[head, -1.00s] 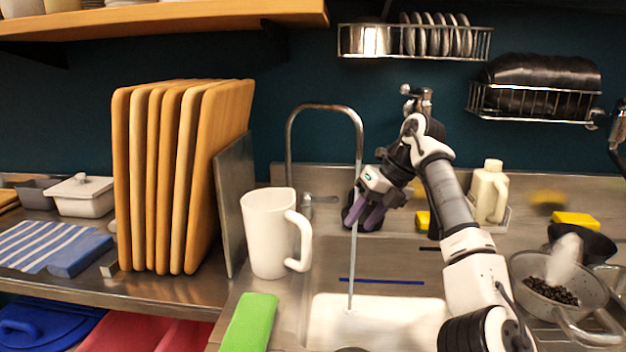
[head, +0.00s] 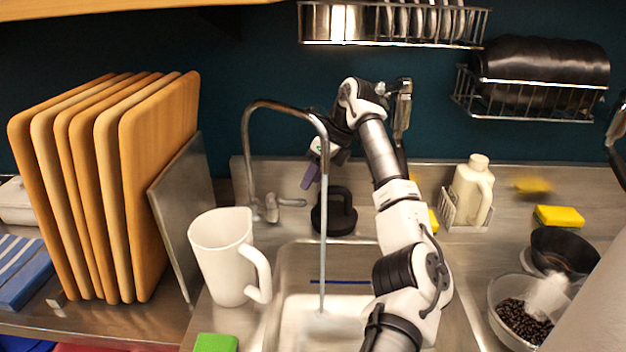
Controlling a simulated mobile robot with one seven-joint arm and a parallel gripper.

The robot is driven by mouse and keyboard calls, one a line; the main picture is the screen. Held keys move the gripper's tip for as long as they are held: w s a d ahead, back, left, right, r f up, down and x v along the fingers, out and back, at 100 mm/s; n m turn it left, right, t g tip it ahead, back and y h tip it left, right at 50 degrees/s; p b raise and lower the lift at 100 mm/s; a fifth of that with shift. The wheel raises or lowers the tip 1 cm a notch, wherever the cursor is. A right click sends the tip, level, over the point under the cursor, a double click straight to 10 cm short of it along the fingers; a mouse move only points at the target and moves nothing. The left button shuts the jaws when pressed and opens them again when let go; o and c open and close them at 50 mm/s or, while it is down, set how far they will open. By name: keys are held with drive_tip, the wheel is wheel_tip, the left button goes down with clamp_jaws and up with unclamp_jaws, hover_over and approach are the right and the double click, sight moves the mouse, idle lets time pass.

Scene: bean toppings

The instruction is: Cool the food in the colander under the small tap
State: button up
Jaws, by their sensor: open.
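The colander (head: 493,318) stands on the counter at the far right, holding dark beans (head: 525,321) with pale steam over them. A large grey shape at the right edge partly hides it. The small tap (head: 248,140) is a thin curved metal pipe at the back left of the sink (head: 285,290). A thin stream of water falls from its spout into the basin. My gripper (head: 310,178), with purple fingers, is open and empty beside the tap spout, well to the left of the colander. One finger shows clearly; the rest is partly hidden.
A white jug (head: 222,258) stands left of the sink, near upright wooden boards (head: 155,190). A black handled object (head: 334,212) sits behind the basin. A cream bottle (head: 473,190), yellow sponge (head: 558,216) and black bowl (head: 565,252) stand at right. Wire racks hang above.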

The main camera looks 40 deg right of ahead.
sight(286, 202)
drive_tip(key=p+x, duration=0.2)
drive_tip(key=x, duration=0.5)
drive_tip(key=shift+w+a+f, duration=0.1)
drive_tip(key=shift+w+f, duration=0.05)
drive_tip(key=shift+c, duration=0.3)
clamp_jaws()
